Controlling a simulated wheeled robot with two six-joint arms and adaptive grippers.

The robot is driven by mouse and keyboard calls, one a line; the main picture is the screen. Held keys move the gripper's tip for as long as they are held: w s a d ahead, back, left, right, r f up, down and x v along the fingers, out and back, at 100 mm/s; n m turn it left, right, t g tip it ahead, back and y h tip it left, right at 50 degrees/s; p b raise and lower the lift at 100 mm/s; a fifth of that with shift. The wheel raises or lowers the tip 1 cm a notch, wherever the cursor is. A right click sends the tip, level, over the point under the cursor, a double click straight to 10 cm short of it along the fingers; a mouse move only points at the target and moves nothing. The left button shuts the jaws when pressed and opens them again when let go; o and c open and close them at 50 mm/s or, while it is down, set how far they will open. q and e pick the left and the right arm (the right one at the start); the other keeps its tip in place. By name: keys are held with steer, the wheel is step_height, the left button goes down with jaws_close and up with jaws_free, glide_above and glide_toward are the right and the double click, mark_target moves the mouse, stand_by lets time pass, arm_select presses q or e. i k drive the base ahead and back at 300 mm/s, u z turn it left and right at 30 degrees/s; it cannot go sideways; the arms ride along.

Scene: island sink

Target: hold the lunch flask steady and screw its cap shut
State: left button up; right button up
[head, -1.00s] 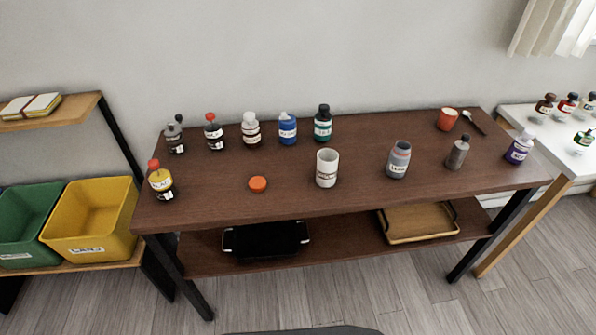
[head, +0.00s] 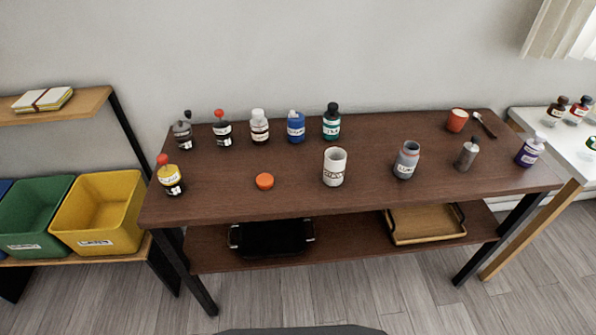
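An orange round cap (head: 264,181) lies flat on the dark wooden table, left of the middle. Right of it stands an upright white open-topped container (head: 335,168) with a label. Further right stands an upright grey open-topped jar (head: 406,160), also labelled; its label seems to begin with "LU", but it is too small to read surely. I cannot tell for certain which of the two is the lunch flask. The cap is apart from both. Neither of my grippers is in view.
Several bottles line the table's back left, including a green one (head: 331,122). A yellow bottle (head: 170,178) stands at the left end. A grey bottle (head: 467,155), purple bottle (head: 530,150) and orange cup (head: 457,120) are at right. The table's front strip (head: 300,205) is clear.

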mark_target(409, 155)
steer(key=z, duration=3.7)
steer(key=k, duration=1.95)
steer(key=u, duration=1.45)
